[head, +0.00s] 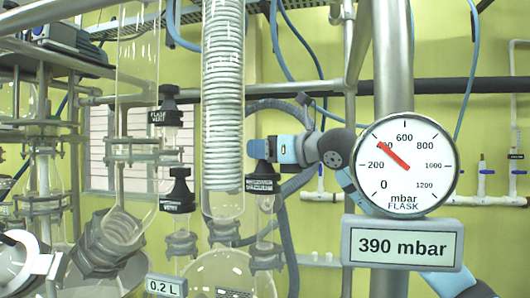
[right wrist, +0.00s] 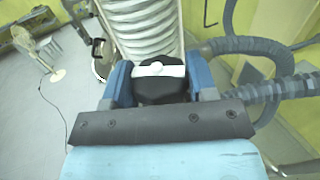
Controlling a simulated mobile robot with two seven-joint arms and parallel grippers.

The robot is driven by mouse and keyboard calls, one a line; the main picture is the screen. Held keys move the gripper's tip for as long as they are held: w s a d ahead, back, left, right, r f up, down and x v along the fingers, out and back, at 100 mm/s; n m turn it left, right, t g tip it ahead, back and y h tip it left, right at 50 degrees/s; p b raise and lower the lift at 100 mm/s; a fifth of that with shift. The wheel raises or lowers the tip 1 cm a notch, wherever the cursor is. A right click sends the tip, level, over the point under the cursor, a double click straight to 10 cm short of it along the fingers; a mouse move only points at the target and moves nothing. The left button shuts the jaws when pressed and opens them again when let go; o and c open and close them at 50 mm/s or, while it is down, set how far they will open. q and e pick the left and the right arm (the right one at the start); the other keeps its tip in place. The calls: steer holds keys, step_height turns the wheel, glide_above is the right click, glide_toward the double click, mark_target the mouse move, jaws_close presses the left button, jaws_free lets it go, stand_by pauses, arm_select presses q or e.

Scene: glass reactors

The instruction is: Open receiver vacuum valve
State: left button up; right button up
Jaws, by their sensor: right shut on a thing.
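The receiver vacuum valve has a black knob (head: 262,174) whose small label reads "VACUUM". It sits on a glass stem right of the coil condenser in the head view. My right gripper (head: 266,150) reaches it from the right and is shut on the knob's top. In the right wrist view the black knob (right wrist: 160,88), with a white bar across its top, sits between the two blue fingers (right wrist: 160,80). The knob's lower side is hidden there by the gripper's dark body. My left gripper is not in view.
The coil condenser (head: 223,95) stands close left of my right gripper. Two other black valves, the flask vent (head: 168,110) and a lower vent (head: 180,190), are further left. The flask gauge (head: 404,165) and its 390 mbar display (head: 402,244) stand in front of my right arm.

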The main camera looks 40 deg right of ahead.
steer(key=n+g+y, duration=0.1)
steer(key=y, duration=0.1)
steer(key=shift+n+y, duration=0.3)
steer(key=shift+n, duration=0.1)
steer(key=shift+n+g+y, duration=0.8)
steer(key=shift+n+y, duration=0.1)
steer(key=shift+y, duration=0.3)
steer(key=n+g+y, duration=0.4)
steer(key=g, duration=0.1)
steer(key=shift+r+n+y, duration=0.15)
steer(key=shift+n+y, duration=0.15)
steer(key=shift+y, duration=0.1)
steer(key=n+g+y+p, duration=0.1)
steer(key=n+g, duration=0.2)
steer(key=g, duration=0.2)
steer(key=n+g+y+p, duration=0.1)
steer(key=n+g, duration=0.2)
steer(key=g, duration=0.1)
steer(key=shift+w+g+p, duration=0.1)
steer(key=shift+g+p, duration=0.3)
steer(key=shift+n+g+h+p, duration=0.25)
steer(key=shift+n+g+p, duration=0.15)
steer(key=shift+n+g, duration=1)
steer(key=shift+n+g+h+p, duration=0.3)
steer(key=shift+n+g, duration=0.6)
steer(key=shift+g, duration=1)
steer(key=shift+f+g, duration=0.2)
steer(key=shift+g, duration=0.1)
steer(key=o, duration=0.9)
